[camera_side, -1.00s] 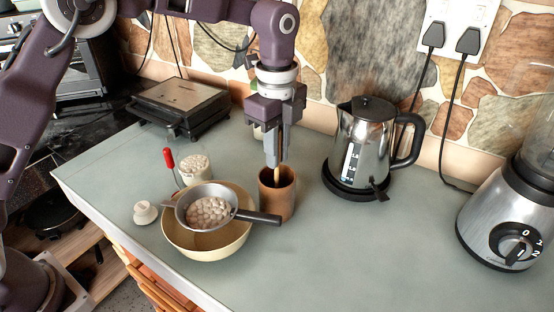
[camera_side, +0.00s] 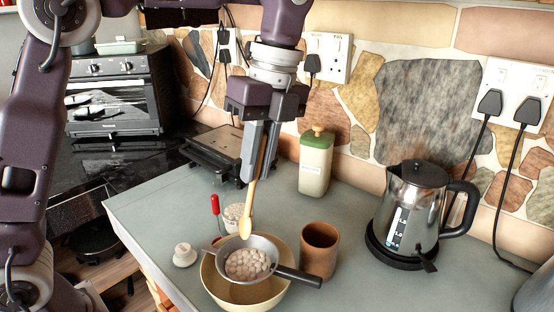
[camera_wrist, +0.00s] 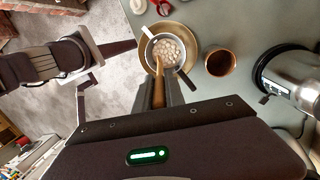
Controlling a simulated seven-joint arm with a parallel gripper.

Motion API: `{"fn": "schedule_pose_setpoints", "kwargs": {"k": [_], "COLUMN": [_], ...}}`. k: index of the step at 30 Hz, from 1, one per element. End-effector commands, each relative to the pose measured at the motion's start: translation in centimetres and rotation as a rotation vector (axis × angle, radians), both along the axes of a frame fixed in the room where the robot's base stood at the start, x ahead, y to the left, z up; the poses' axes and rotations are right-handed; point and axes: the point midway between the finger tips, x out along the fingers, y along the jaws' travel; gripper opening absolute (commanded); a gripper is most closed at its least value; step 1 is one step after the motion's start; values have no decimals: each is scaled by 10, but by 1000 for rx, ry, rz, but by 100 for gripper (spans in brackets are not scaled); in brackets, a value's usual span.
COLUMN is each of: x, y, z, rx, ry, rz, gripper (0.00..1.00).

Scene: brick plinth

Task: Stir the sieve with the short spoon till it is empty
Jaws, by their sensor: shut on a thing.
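My gripper (camera_side: 259,152) is shut on a wooden spoon (camera_side: 247,218), which hangs bowl down, slightly tilted. The spoon also shows in the wrist view (camera_wrist: 159,85). The spoon's tip is over the far part of the sieve; whether it touches the contents I cannot tell. The bowl's inside is mostly hidden under the sieve.
An empty-looking brown cup (camera_side: 319,252) stands right of the sieve. A white tub (camera_side: 233,216) with a red-handled tool (camera_side: 215,204) and a small white lid (camera_side: 184,255) stand behind and left. A kettle (camera_side: 412,212), green canister (camera_side: 315,162) and grill (camera_side: 215,150) stand farther back.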

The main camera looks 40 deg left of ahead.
Motion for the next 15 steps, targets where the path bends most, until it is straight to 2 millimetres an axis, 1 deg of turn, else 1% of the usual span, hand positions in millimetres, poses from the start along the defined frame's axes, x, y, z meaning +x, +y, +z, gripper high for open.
{"fn": "schedule_pose_setpoints", "kwargs": {"k": [15], "x": [1], "y": [0], "z": [-53], "rx": [0], "ry": [1], "rz": [0], "gripper": [0]}}
